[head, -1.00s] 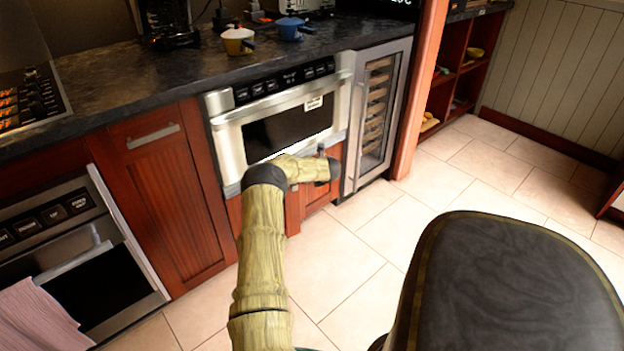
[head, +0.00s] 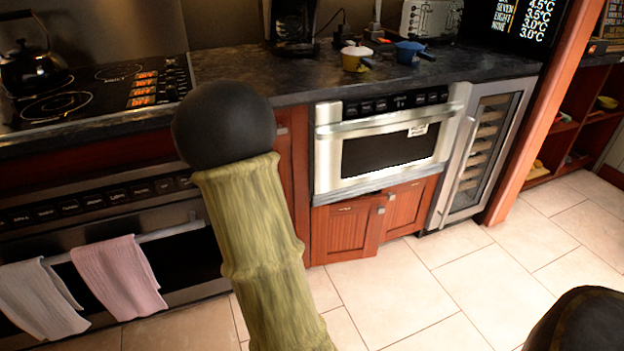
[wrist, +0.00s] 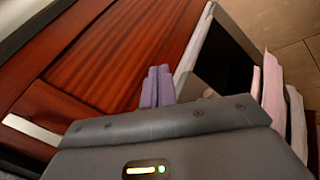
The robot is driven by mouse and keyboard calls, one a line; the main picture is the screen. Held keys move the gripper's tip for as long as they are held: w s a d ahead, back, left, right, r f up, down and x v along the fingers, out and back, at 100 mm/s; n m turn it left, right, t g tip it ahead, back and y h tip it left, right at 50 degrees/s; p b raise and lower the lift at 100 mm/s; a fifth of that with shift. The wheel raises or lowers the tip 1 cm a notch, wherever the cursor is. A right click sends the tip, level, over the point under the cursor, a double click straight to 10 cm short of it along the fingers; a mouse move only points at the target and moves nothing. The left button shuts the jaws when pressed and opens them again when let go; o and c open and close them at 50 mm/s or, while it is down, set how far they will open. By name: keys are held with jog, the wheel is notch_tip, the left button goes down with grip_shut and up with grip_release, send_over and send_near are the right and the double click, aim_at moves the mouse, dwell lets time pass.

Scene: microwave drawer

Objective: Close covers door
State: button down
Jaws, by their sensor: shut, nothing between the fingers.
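The wooden cabinet under the microwave drawer shows in the head view with two doors. Its left door (head: 343,232) looks slightly ajar, its right edge standing forward of the right door (head: 410,208). The right door looks flush or nearly so. Small handles sit near where the doors meet. My gripper (wrist: 157,87) shows in the wrist view, its two purple fingers together and empty. It is in front of a red-brown wood panel (wrist: 125,50); I cannot tell whether it touches it. In the head view my own arm hides the gripper.
The microwave drawer (head: 388,148) is above the doors, with a wine cooler (head: 487,150) to the right. An oven with hanging towels (head: 118,278) is at left. The tiled floor (head: 400,300) before the cabinet is clear.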

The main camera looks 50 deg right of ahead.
jog(key=s+a+m+g+y, duration=0.1)
jog(key=s+a+m+y, duration=0.1)
jog(key=s+a, duration=0.5)
jog(key=s+a+m+g+y, duration=0.2)
jog(key=s+a, duration=0.6)
jog(key=a, duration=1.1)
jog(key=shift+s+a+r, duration=0.2)
jog(key=shift+s+a, duration=0.1)
jog(key=shift+a, duration=0.05)
